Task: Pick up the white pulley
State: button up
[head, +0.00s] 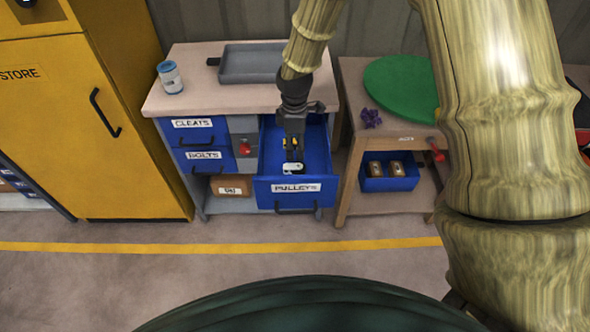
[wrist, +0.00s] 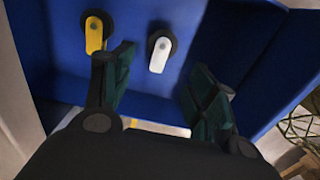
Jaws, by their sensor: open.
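The white pulley (wrist: 161,52) lies on the floor of the open blue drawer marked PULLEYS (head: 262,192), with a dark round wheel at one end. In the head view the white pulley (head: 292,167) shows just below my gripper (head: 293,155). A yellow pulley (wrist: 94,36) lies to its left in the wrist view. My gripper (wrist: 160,92) is open, reaching down into the drawer. In the wrist view the white pulley appears ahead of and between the spread fingers, and nothing is held.
The drawer walls surround my gripper closely. Above is a bench top (head: 205,90) with a grey tray (head: 250,66) and a blue-and-white can (head: 171,77). To the right, a wooden stand (head: 345,120) holds a green disc (head: 400,85) and a blue bin (head: 388,184).

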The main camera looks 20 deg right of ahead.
aim_at(295, 166)
jog(key=shift+f, duration=4.45)
jog(key=c, duration=0.9)
jog(key=shift+r, duration=0.1)
